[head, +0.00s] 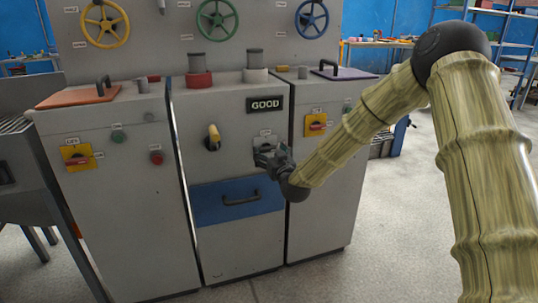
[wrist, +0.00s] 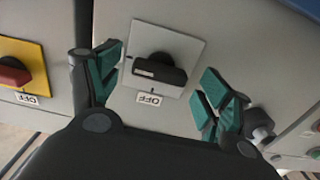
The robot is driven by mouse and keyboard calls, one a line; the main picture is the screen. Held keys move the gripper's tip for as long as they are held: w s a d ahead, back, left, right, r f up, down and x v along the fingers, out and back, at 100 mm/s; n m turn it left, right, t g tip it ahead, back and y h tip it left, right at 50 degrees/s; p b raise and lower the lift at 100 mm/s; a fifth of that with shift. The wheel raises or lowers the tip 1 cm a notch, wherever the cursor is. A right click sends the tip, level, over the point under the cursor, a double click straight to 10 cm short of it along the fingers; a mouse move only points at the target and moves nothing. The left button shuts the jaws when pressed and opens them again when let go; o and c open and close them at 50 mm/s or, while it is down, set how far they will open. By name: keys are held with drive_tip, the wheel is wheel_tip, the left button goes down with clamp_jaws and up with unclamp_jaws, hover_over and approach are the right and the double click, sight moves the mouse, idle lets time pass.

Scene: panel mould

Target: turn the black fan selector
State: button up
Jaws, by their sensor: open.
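The black fan selector (wrist: 160,70) shows in the wrist view as a dark knob with a pale line along its bar, on a light grey square plate (wrist: 185,42). An OFF label (wrist: 149,98) is beside the plate's edge. My gripper (wrist: 162,88) is open, with one green-padded finger on each side of the selector. There is a visible gap between the selector and the right finger; I cannot tell whether the left finger touches the plate. In the head view my gripper (head: 268,158) is at the middle cabinet's front and mostly hides the selector.
A yellow-plated red switch (wrist: 14,72) is left of the selector in the wrist view. In the head view, a yellow-handled lever (head: 214,136) sticks out left of my gripper. A blue drawer (head: 215,205) with a dark handle lies below.

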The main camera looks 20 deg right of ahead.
drive_tip(key=shift+w, duration=0.6)
drive_tip(key=c, duration=1)
